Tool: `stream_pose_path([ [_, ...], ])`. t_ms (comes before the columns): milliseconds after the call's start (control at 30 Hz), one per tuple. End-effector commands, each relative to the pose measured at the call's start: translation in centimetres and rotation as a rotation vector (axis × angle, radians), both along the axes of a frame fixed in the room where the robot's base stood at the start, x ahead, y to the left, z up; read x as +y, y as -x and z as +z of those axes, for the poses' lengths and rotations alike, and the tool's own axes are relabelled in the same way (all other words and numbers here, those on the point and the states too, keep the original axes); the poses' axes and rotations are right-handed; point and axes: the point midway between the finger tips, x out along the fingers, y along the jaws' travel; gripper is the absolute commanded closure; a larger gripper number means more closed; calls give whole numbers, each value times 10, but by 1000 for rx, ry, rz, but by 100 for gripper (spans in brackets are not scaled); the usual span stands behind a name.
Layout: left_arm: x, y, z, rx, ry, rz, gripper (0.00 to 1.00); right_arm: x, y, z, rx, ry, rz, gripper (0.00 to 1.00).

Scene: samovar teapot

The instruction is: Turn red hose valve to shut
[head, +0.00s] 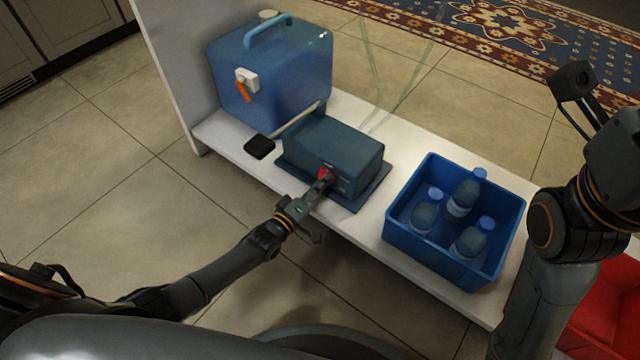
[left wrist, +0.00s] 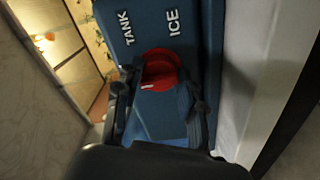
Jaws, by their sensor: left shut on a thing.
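The red valve (head: 326,175) sits on the front of a dark blue box (head: 335,145) on a white shelf. In the left wrist view the red valve (left wrist: 160,70) is a round knob with a small white mark at its lower edge, below the words TANK and ICE. My left gripper (head: 322,184) is at the knob, and in the left wrist view its fingers (left wrist: 160,100) lie on both sides of it, shut on it. The gripper hides part of the knob in the head view. My right arm shows at the right, but its fingertips are not clearly seen.
A blue water tank (head: 275,75) with an orange tap (head: 243,90) stands at the back left of the white shelf (head: 400,250). A black pad (head: 259,146) lies beside the box. A blue crate (head: 400,235) with 3 bottles stands to the right. Clear tubes hang behind.

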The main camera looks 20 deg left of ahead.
Motion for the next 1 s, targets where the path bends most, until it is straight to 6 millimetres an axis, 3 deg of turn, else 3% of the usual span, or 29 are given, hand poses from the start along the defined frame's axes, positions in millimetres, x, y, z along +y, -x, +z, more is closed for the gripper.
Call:
stream_pose_path([
  [267,0,0,0,2,2,0,92,0,-1,-1,2,1,0,100],
  [300,0,0,0,2,2,0,57,0,-1,-1,2,1,0,100],
  [400,0,0,0,1,1,0,38,0,-1,0,3,1,0,100],
  [767,1,3,-1,2,0,1,38,0,-2,-1,6,1,-3,100],
  [1000,15,39,-2,4,1,1,38,0,-1,0,3,1,-1,100],
])
